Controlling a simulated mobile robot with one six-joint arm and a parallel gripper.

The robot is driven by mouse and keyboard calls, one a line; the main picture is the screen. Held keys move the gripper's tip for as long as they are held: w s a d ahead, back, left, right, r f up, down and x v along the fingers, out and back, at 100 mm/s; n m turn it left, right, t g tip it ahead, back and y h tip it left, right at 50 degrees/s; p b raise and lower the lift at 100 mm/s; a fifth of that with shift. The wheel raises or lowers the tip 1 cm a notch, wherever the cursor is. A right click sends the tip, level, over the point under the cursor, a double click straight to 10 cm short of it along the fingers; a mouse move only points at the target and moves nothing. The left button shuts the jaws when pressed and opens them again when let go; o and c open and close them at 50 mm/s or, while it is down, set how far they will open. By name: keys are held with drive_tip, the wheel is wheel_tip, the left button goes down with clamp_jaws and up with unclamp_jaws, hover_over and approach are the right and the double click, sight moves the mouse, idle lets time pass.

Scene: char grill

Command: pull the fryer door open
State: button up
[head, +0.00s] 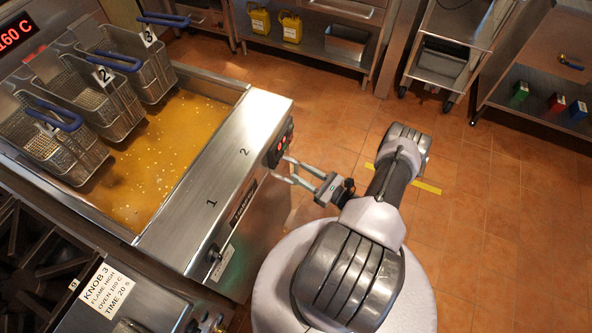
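The fryer (213,186) stands at left, with a steel top edge marked 1 and 2 and a vat of yellow oil. Its front face (264,222) is seen steeply from above, so the door's outline and handle cannot be made out. The door does not visibly stand out from the front. My gripper (280,169) reaches left to this front, just below a dark control panel with red lights (281,146). Its two fingers are spread apart with a gap between them. I see nothing held, and cannot tell whether the fingertips touch the fryer.
Several wire baskets with blue handles (121,61) hang over the oil. A burner range (40,262) adjoins the fryer at lower left. A steel shelf with yellow jugs (290,27) and a wheeled steel cart (445,60) stand at the back. The tiled floor (500,215) at right is clear.

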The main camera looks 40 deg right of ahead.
drive_tip(key=shift+w+a, duration=0.15)
drive_tip(key=shift+w, duration=0.6)
drive_tip(key=shift+w+a, duration=0.15)
drive_tip(key=shift+w, duration=0.55)
clamp_jaws()
idle(0.3)
